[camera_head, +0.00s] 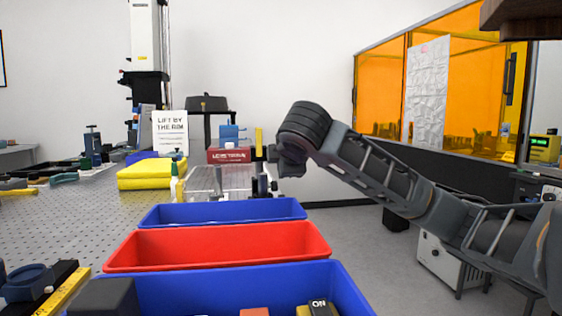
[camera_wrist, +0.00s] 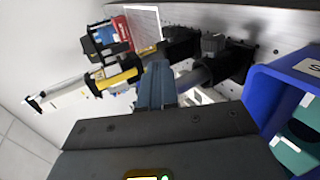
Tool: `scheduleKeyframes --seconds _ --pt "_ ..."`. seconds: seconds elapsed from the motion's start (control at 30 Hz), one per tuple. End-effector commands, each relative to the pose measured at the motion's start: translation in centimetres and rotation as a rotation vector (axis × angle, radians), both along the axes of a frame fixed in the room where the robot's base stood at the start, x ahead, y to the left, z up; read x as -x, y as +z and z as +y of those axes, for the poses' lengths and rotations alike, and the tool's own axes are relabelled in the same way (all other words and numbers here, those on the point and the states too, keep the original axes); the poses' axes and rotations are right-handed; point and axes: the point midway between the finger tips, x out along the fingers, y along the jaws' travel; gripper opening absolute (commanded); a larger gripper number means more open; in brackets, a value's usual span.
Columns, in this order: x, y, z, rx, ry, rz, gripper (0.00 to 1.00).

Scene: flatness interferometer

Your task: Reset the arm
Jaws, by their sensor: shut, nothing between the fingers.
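My arm reaches in from the right in the head view, raised and bent over the far end of the bins. Its end with my gripper (camera_head: 286,162) points away from the camera, so the fingers are mostly hidden there. In the wrist view my gripper (camera_wrist: 157,82) shows as blue-grey fingers close together, with nothing held between them. The dark wrist body fills the bottom of that view.
Blue (camera_head: 222,211), red (camera_head: 218,246) and front blue (camera_head: 230,285) bins line the bench edge below my arm. Yellow cloths (camera_head: 150,173) and a sign (camera_head: 170,133) stand on the perforated bench (camera_head: 70,225). Orange panels (camera_head: 382,95) stand behind, right. Floor right of the bins is open.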

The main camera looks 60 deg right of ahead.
Motion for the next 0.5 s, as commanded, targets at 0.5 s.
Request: scheduleKeyframes --seconds 0.5 --pt "1.6 0.0 2.1 -0.001 0.000 -0.001 0.00"
